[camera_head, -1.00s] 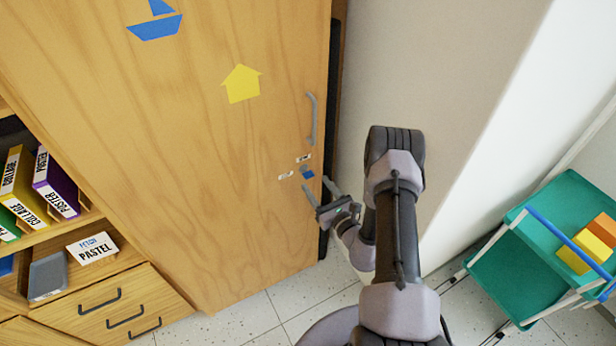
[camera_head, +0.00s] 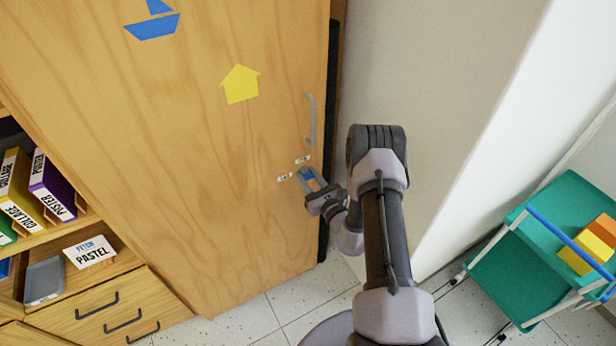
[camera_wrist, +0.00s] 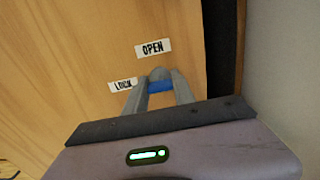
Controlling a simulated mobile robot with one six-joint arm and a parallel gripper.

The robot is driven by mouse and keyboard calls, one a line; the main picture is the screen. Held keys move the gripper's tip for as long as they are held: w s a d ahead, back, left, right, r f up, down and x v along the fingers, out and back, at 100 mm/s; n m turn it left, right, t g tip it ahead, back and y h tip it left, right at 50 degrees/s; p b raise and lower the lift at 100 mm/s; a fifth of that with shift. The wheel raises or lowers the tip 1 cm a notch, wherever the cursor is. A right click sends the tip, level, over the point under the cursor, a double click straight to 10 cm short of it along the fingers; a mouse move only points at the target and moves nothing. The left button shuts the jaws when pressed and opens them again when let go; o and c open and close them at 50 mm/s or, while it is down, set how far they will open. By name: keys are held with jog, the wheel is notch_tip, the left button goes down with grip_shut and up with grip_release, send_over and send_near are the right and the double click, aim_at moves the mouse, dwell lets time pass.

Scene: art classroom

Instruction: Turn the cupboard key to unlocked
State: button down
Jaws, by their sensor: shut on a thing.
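The wooden cupboard door (camera_head: 190,110) fills the left and middle of the head view. Near its right edge is a blue key (camera_head: 309,174), with small white labels beside it. In the wrist view the blue key (camera_wrist: 160,86) sits between my two fingers, below the label OPEN (camera_wrist: 153,48) and right of the label LOCK (camera_wrist: 123,85). My gripper (camera_head: 310,178) is at the door and shut on the key. In the wrist view my gripper (camera_wrist: 160,92) hides the key's edges, and I cannot tell exactly which label the key points to.
A grey door handle (camera_head: 310,118) is above the key. A pale wall (camera_head: 430,90) stands close to the right. A green trolley (camera_head: 525,245) with blocks is at the far right. Shelves with binders (camera_head: 50,185) and drawers are at the left.

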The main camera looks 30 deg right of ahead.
jog(key=m, duration=0.4)
jog(key=shift+m, duration=0.4)
jog(key=m, duration=0.4)
jog(key=shift+m, duration=0.3)
jog(key=m, duration=0.4)
jog(key=shift+p, duration=0.4)
jog(key=shift+m, duration=2.2)
jog(key=c, duration=1)
grip_release()
jog(key=shift+c, duration=0.2)
